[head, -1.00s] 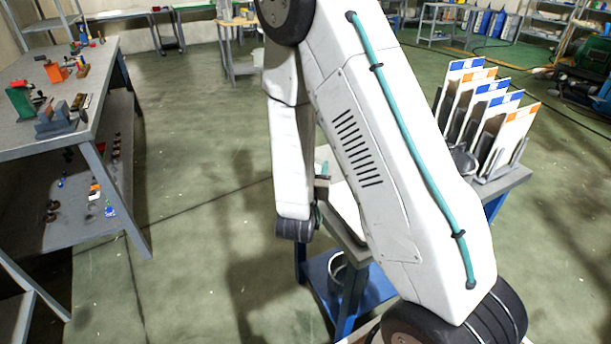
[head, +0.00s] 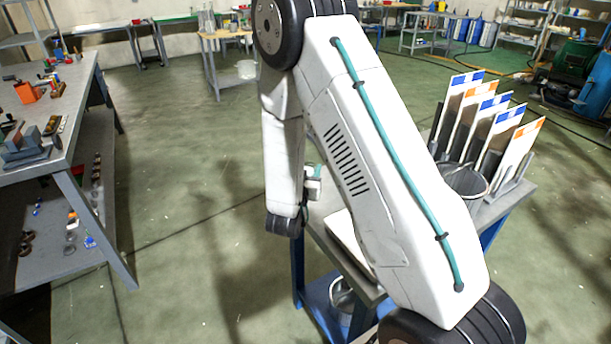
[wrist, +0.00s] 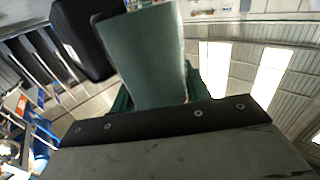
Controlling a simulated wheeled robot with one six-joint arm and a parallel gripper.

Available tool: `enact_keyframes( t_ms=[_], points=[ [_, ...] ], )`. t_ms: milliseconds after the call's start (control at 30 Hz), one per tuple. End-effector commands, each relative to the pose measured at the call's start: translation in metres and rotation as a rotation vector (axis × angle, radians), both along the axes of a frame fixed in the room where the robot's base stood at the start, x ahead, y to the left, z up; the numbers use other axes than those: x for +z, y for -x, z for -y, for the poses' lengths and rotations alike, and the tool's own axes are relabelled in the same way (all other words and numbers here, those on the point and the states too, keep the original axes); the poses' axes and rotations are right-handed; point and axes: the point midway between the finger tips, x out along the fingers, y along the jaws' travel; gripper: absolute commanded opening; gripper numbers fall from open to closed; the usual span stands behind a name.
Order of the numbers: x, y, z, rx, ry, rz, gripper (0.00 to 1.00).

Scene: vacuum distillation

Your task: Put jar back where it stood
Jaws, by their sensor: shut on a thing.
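My gripper (wrist: 155,60) shows in the wrist view as a grey-green finger rising from a dark mounting plate. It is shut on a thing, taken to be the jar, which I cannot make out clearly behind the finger. A black block-like shape beside the finger is cut by the top edge, and I cannot tell what it is. In the head view my arm hides most of the gripper; only a small pale and teal part shows beside the forearm, near the blue-framed cart (head: 514,201). The place where the jar stood cannot be made out.
On the cart stand a rack of upright panels with blue and orange bands (head: 500,125) and a metal pot (head: 466,181). A flat pale board (head: 347,237) lies nearer. Another pot (head: 342,298) is on the lower shelf. A workbench (head: 80,110) stands left; the floor between is clear.

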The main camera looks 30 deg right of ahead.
Motion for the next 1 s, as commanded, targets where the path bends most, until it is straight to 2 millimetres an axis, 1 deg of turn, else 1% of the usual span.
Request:
enact_keyframes(
  t_ms=[67,100,200,300,533,667,700,733,767,1000],
  points=[
    [-0.003,-0.004,0.0,0.003,0.0,0.0,0.17],
    [-0.011,-0.004,-0.001,0.004,0.0,-0.004,0.17],
    [-0.028,-0.004,-0.003,0.006,0.0,-0.004,0.17],
    [-0.036,-0.004,-0.004,0.008,0.0,0.0,0.17],
    [-0.036,-0.004,-0.003,0.006,-0.001,0.001,0.17],
    [-0.039,-0.004,-0.003,0.005,0.0,0.0,0.17],
    [-0.039,-0.004,-0.002,0.005,-0.001,0.001,0.58],
    [-0.039,-0.004,-0.002,0.004,-0.001,0.001,0.66],
    [-0.039,-0.004,-0.002,0.004,-0.001,0.001,0.69],
    [-0.038,-0.004,-0.002,0.004,-0.001,0.001,0.69]
  ],
)
